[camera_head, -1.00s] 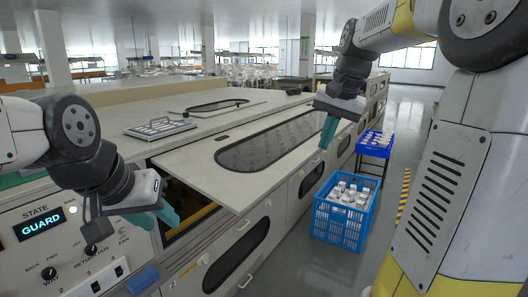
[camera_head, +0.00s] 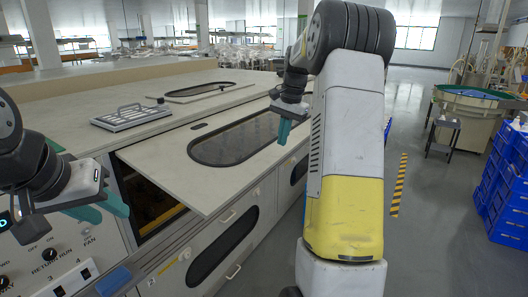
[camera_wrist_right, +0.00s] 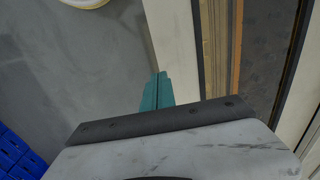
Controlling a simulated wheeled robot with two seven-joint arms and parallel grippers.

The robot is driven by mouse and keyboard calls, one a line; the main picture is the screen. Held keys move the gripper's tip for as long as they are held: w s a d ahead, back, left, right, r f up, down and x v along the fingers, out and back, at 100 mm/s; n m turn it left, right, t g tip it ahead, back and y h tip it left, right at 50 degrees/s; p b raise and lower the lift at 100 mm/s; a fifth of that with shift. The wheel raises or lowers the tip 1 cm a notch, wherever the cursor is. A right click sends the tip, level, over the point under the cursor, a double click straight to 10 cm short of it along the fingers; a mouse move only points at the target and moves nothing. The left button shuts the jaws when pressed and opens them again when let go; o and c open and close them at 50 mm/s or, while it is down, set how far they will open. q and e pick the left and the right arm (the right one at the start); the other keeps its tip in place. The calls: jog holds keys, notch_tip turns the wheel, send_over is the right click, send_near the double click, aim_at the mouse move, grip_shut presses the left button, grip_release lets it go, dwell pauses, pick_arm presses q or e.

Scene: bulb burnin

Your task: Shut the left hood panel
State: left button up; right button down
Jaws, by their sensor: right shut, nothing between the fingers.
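The left hood panel (camera_head: 165,172) is a pale flat lid on the long machine in the head view. It sits askew, its front corner jutting past the machine's front. A dark opening (camera_head: 150,205) shows beside its left edge. My right gripper (camera_head: 284,130) is shut and empty near the machine's far front edge. In the right wrist view its fingertips (camera_wrist_right: 157,92) are together beside a pale edge and slot.
A grey handled rack (camera_head: 130,117) lies on the machine top, with another oval window (camera_head: 203,89) behind. The control panel (camera_head: 50,255) stands at lower left. Blue crates (camera_head: 505,190) are stacked at right. The floor between (camera_head: 430,220) is clear, with a striped strip (camera_head: 399,185).

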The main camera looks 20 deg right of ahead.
aim_at(278, 159)
jog(key=shift+w+a+f, duration=0.1)
jog(key=shift+f, duration=0.8)
jog(key=shift+w+a+f, duration=0.15)
jog(key=shift+f, duration=0.75)
jog(key=shift+w+a+f, duration=0.1)
jog(key=shift+f, duration=0.8)
